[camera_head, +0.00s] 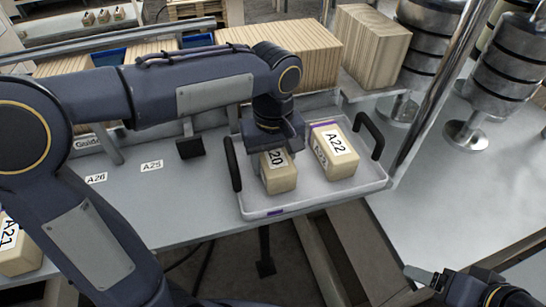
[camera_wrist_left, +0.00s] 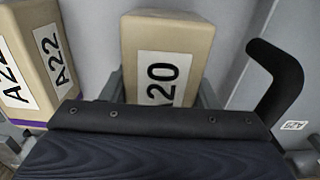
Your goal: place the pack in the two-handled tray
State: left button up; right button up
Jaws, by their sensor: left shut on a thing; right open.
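The two-handled tray (camera_head: 262,208) is a clear, shallow tray with black handles on its left and right sides, resting on the grey table. A tan pack labelled A20 (camera_head: 281,180) is inside the left half of the tray; it also fills the middle of the left wrist view (camera_wrist_left: 168,50). My left gripper (camera_head: 270,148) is shut on the A20 pack from above. Whether the pack touches the tray floor is hard to tell. A second pack labelled A22 (camera_head: 336,165) stands in the right half, beside it. My right gripper (camera_head: 424,277) is open and empty at the lower right.
A pack labelled A21 (camera_head: 18,255) stands at the far left. Stacks of striped kraft blocks (camera_head: 310,50) line the back of the table. A metal post (camera_head: 440,85) rises right of the tray. The table (camera_head: 165,205) left of the tray is mostly clear.

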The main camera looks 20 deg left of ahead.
aim_at(273, 152)
pick_arm(q)
jog(key=shift+f, duration=0.1)
jog(key=o, duration=0.7)
jog(key=shift+f, duration=0.1)
jog(key=o, duration=0.4)
notch_tip(273, 152, up, 12)
jog(key=shift+r, duration=0.25)
jog(key=shift+s, duration=0.1)
